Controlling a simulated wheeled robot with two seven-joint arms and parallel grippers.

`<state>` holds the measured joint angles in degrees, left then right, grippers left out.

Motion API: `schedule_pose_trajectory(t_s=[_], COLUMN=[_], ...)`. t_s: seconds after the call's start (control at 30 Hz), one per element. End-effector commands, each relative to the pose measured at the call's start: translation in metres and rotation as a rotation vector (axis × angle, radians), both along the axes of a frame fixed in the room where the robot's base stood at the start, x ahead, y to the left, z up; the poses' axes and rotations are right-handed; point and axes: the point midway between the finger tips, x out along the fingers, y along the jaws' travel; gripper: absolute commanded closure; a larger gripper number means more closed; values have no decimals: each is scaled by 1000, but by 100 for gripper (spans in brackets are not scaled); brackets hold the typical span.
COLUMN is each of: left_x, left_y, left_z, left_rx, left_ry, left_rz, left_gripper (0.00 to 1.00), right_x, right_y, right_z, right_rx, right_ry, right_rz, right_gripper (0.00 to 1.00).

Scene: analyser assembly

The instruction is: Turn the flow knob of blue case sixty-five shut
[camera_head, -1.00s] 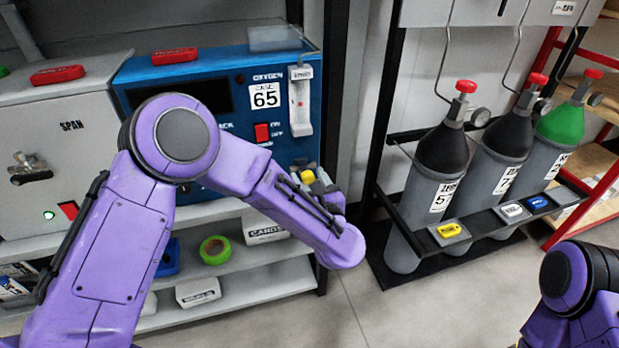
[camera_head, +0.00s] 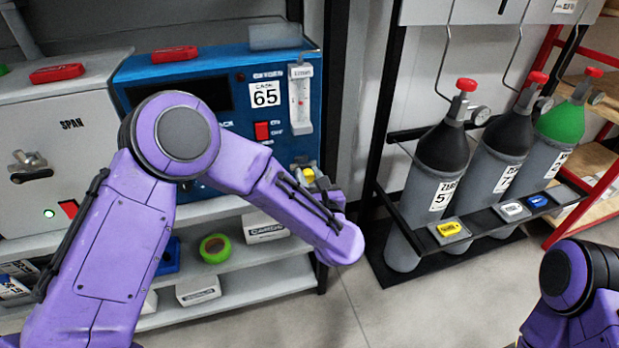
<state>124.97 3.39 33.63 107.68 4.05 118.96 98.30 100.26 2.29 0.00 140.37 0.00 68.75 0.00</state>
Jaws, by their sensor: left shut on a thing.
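The blue case (camera_head: 230,66) has a label reading 65 and stands on the upper shelf at the left. On its front are a red switch (camera_head: 262,131) and a clear flow tube (camera_head: 300,98) with a small red float. My left gripper (camera_head: 311,178) is at the lower right of the case front, partly hidden by my left arm. It is shut on a knob whose yellow part (camera_head: 309,175) shows at the jaws. The rest of the knob is hidden. On the right side only part of my right arm shows; its gripper is out of view.
A grey case (camera_head: 60,140) marked SPAN stands left of the blue case. The lower shelf holds a green tape roll (camera_head: 214,248) and white boxes (camera_head: 265,228). Gas cylinders (camera_head: 440,170) stand in a rack at the right. The floor (camera_head: 370,315) between is clear.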

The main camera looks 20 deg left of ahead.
Motion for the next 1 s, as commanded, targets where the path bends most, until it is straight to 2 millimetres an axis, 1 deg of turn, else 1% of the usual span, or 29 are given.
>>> schedule_pose_trajectory(t_s=[0.47,1.0], left_x=[0,0], left_y=[-1,-1], left_z=[1,2], left_rx=[358,783], left_ry=[241,528], left_rz=[-2,-1], left_gripper=[99,99], right_x=[0,0], right_y=[0,0], right_z=[4,18], right_rx=[0,0], right_ry=[0,0], right_rz=[0,0], right_gripper=[100,100])
